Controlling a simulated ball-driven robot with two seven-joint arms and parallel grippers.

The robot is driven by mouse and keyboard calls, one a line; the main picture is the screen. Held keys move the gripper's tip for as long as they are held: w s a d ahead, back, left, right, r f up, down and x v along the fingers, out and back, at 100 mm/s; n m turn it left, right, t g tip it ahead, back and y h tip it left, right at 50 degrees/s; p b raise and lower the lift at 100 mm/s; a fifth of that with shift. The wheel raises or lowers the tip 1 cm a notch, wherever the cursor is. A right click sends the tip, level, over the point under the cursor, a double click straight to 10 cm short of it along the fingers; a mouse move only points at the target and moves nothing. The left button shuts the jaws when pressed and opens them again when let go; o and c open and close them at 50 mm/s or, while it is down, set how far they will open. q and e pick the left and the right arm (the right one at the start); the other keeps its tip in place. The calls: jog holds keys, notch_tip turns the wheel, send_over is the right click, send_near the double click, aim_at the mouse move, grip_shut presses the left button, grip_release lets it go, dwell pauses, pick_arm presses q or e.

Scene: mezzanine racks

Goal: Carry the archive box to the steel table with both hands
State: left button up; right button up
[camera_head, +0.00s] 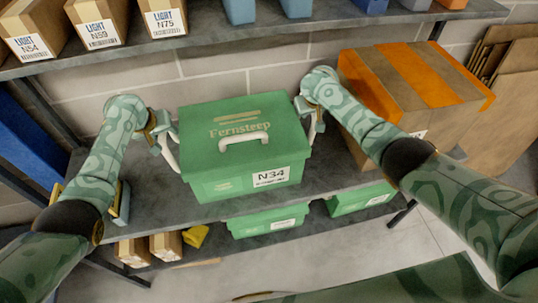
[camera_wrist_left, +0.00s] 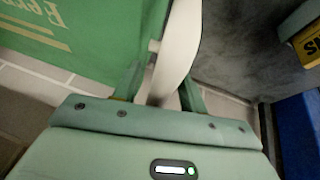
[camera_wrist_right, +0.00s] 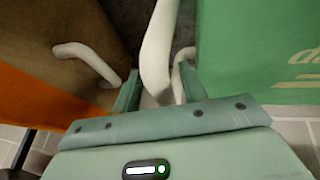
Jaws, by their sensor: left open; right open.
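I cannot tell whether the fingers touch the handles. No steel table is identifiable.
A large brown carton (camera_head: 415,85) with orange tape stands close right of the box, near my right arm. An upper shelf (camera_head: 215,38) with small cartons and bins runs behind. More green boxes (camera_head: 268,222) sit on the level below. Flattened cardboard (camera_head: 508,60) leans at the far right.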

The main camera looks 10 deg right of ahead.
pick_arm(q)
jog(key=shift+s+r, duration=0.15)
jog(key=shift+r, duration=0.3)
jog(key=v, duration=1.1)
jog(key=shift+a, duration=0.15)
pick_arm(e)
jog(key=v, duration=1.2)
pick_arm(q)
jog(key=shift+s, duration=0.1)
jog(key=p+v, duration=0.8)
jog(key=p, duration=0.5)
jog(key=shift+p, duration=0.3)
pick_arm(e)
notch_tip(320, 180, up, 14)
pick_arm(q)
jog(key=shift+f, duration=0.15)
pick_arm(e)
jog(key=shift+s, duration=0.1)
